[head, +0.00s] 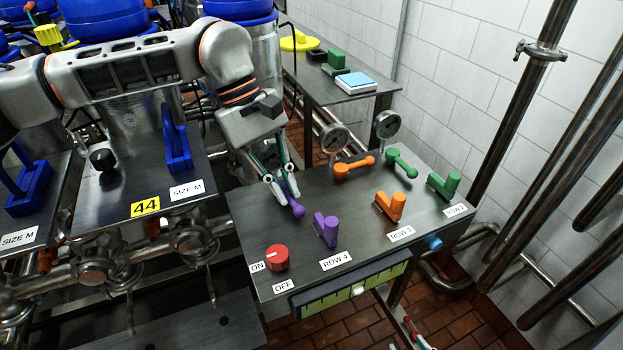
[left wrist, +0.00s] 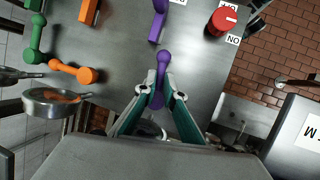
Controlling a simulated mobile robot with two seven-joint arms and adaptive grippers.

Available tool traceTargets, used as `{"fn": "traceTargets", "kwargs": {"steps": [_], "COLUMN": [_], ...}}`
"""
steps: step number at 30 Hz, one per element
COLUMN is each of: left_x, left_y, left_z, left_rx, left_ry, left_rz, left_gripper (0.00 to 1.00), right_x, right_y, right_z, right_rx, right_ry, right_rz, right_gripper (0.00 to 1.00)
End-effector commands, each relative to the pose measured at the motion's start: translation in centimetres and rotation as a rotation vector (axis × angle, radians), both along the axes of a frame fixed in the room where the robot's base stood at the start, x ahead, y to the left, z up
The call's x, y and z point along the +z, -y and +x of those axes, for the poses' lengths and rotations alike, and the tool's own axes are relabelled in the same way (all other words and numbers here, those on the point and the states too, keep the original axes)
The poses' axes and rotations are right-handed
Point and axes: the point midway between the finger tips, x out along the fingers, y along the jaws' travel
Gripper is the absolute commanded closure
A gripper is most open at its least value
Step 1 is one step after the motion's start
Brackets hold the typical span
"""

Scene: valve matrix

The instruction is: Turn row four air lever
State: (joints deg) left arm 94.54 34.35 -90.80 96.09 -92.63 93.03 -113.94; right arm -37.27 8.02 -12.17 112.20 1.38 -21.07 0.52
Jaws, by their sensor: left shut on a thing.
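The purple rear lever (head: 297,209) with a rounded end stands on the dark valve panel (head: 262,222), behind the purple block-shaped lever (head: 326,229) over the ROW 4 label (head: 335,260). My left gripper (head: 284,186) is shut on the purple rear lever. In the left wrist view the fingers (left wrist: 160,92) sit on both sides of the lever (left wrist: 163,58), whose rounded end shows beyond the fingertips. Part of the lever is hidden between the fingers. My right gripper is not in view.
Orange levers (head: 390,205) and green levers (head: 443,185) stand to the right on the panel, with two gauges (head: 334,139) at its back edge. A red ON/OFF knob (head: 277,257) sits at the front left. A tiled wall (head: 480,80) closes the right side.

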Motion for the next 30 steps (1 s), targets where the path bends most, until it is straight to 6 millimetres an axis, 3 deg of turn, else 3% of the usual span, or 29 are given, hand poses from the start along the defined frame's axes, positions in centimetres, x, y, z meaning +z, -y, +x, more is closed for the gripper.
{"fn": "traceTargets", "kwargs": {"steps": [9,25,26,30], "left_x": [0.3,0.2,0.2,0.1], "left_y": [-1.2,-1.4,-1.4,-1.4], "left_z": [-0.2,-0.2,-0.2,-0.3], "left_rx": [-0.094,-0.112,-0.112,-0.111], "left_ry": [0.002,0.003,0.003,0.003], "left_rz": [-0.002,-0.001,-0.001,-0.001], "left_gripper": [1.00,1.00,0.86,0.84], "right_x": [1.1,0.7,0.7,0.7], "right_y": [0.1,0.7,0.7,0.6], "right_z": [0.1,0.0,0.0,0.0], "right_rx": [-0.001,-0.011,-0.011,-0.011], "right_ry": [0.001,-0.008,-0.008,-0.007], "right_rz": [-0.002,-0.008,-0.008,-0.008], "right_gripper": [0.60,0.60,0.60,0.60]}}
